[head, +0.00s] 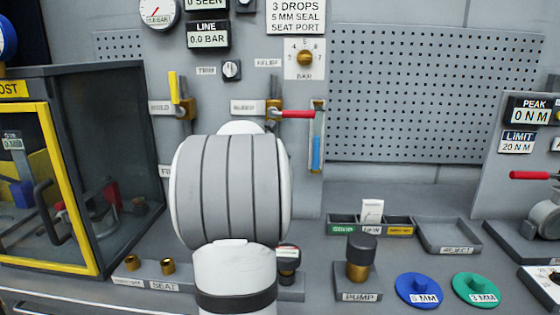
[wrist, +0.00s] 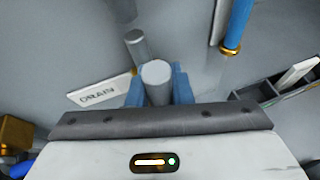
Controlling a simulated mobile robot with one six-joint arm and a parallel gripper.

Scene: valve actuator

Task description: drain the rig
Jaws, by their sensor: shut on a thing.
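In the wrist view, my gripper (wrist: 158,88) has its blue fingers shut on a grey round-ended handle (wrist: 156,74) in front of the panel. A second grey cylinder (wrist: 136,46) shows just behind it. A white plate marked DRAIN (wrist: 100,92) lies beside the fingers at left. In the head view, my arm hides the gripper and the drain handle. The LINE display (head: 208,40) reads 0.0 BAR. A sight tube (head: 316,150) with blue in its lower part stands right of my arm; its lower end also shows in the wrist view (wrist: 236,28).
A valve with an upright yellow handle (head: 174,88) and one with a sideways red handle (head: 297,114) are on the panel. A yellow-framed cabinet (head: 100,190) is at left. The PUMP knob (head: 359,258), blue disc (head: 419,290) and green disc (head: 477,290) stand on the bench.

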